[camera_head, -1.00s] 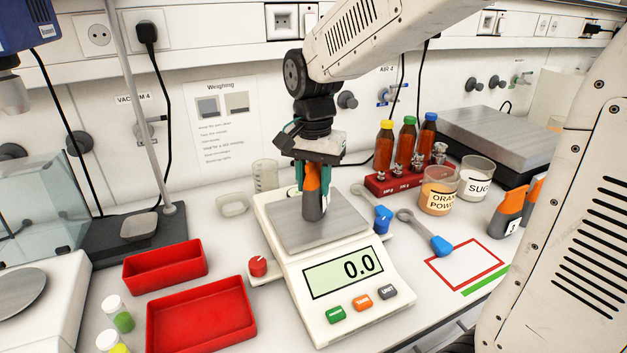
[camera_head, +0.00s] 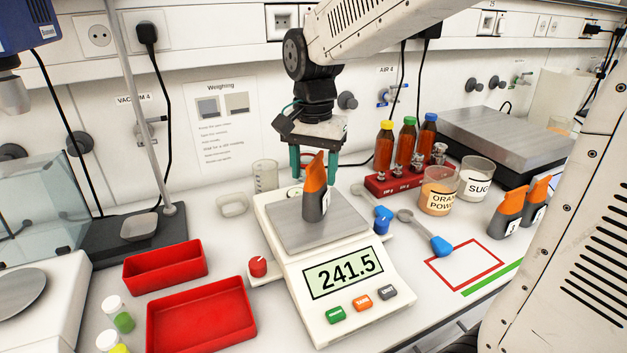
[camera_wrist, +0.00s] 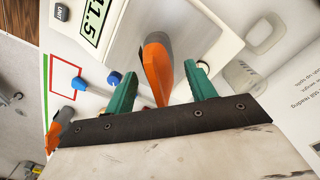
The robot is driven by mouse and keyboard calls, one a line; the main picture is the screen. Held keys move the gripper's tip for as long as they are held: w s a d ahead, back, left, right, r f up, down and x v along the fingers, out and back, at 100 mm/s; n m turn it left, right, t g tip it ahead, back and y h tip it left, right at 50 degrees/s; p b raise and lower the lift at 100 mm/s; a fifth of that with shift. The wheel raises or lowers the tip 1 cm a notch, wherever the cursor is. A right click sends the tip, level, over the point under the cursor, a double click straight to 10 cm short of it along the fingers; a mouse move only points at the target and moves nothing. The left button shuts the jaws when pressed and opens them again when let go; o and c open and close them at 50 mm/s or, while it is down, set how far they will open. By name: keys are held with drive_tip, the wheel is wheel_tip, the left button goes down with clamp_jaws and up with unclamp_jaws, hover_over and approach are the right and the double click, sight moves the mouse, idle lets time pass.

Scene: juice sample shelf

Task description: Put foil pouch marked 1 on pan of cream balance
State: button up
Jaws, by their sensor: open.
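An orange and grey foil pouch (camera_head: 315,190) stands upright on the steel pan (camera_head: 345,226) of the cream balance (camera_head: 350,311). Its mark cannot be read from here. The balance display (camera_head: 344,273) reads 241.5. My gripper (camera_head: 314,170) is open just above and behind the pouch, its green fingers apart. In the wrist view the pouch (camera_wrist: 157,70) shows between the spread fingers of my gripper (camera_wrist: 160,85), clear of both.
Two similar pouches (camera_head: 509,211) stand at the right by a red outlined square (camera_head: 464,264). Beakers (camera_head: 439,192), a red bottle rack (camera_head: 400,182) and scoops stand right of the balance. Red trays (camera_head: 201,316) lie at the left.

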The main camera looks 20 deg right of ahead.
wheel_tip(320, 180, up, 9)
drive_tip(key=shift+f, duration=0.15)
drive_tip(key=shift+s, duration=0.2)
drive_tip(key=s+d+f+n, duration=0.1)
drive_tip(key=s+f+n, duration=0.2)
drive_tip(key=s, duration=0.4)
drive_tip(key=s+d+f+n+t, duration=0.1)
drive_tip(key=s+f+n, duration=0.2)
drive_tip(key=s, duration=0.4)
drive_tip(key=s+d+f+n, duration=0.1)
drive_tip(key=s+f+n, duration=0.1)
drive_tip(key=s, duration=0.6)
drive_tip(key=shift+d+f+n, duration=0.15)
drive_tip(key=shift+f+n, duration=0.25)
drive_tip(key=shift+n, duration=0.1)
